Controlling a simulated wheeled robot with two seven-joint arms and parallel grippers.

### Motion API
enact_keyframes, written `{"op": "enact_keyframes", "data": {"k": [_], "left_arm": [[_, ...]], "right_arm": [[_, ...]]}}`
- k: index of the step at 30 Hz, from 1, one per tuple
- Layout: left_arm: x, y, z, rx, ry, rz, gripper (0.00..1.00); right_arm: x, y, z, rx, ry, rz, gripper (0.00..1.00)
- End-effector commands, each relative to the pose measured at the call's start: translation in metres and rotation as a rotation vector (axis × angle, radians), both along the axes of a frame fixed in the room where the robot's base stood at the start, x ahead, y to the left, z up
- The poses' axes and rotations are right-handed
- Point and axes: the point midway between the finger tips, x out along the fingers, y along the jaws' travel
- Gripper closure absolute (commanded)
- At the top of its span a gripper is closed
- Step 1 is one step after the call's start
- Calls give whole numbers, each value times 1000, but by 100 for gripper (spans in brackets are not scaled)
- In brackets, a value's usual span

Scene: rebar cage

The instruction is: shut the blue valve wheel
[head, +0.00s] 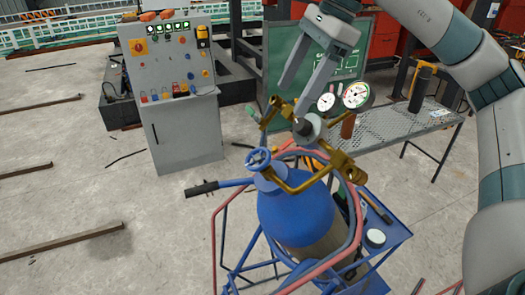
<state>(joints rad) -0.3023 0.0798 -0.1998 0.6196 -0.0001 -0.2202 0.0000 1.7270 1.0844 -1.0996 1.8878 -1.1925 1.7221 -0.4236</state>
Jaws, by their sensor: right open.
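The blue valve wheel (258,159) sits on top of the blue gas cylinder (292,216), beside the brass valve fittings (289,184). My right gripper (297,104) comes down from the upper right. Its two fingers are spread apart with no object seen held between them. It is above and to the right of the blue wheel, over the brass fittings and a round grey knob (309,129). Whether a fingertip touches the knob or the brass I cannot tell. My left gripper is not in view.
Two pressure gauges (356,95) stand right of the gripper. The cylinder stands in a blue trolley (392,238) with red hoses around it. A control cabinet (184,128) stands at the back left, a metal mesh bench (400,130) at the right. Rebar lies on the open floor at left.

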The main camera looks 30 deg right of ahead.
Motion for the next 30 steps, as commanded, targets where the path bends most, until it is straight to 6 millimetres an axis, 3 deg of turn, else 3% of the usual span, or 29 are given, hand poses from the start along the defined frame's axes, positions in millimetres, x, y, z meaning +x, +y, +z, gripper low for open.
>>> {"op": "enact_keyframes", "data": {"k": [8, 30], "left_arm": [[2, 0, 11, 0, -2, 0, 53], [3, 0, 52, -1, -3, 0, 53]], "right_arm": [[4, 10, -27, -2, 4, 1, 29], [25, 55, -140, 0, 3, 0, 29]]}}
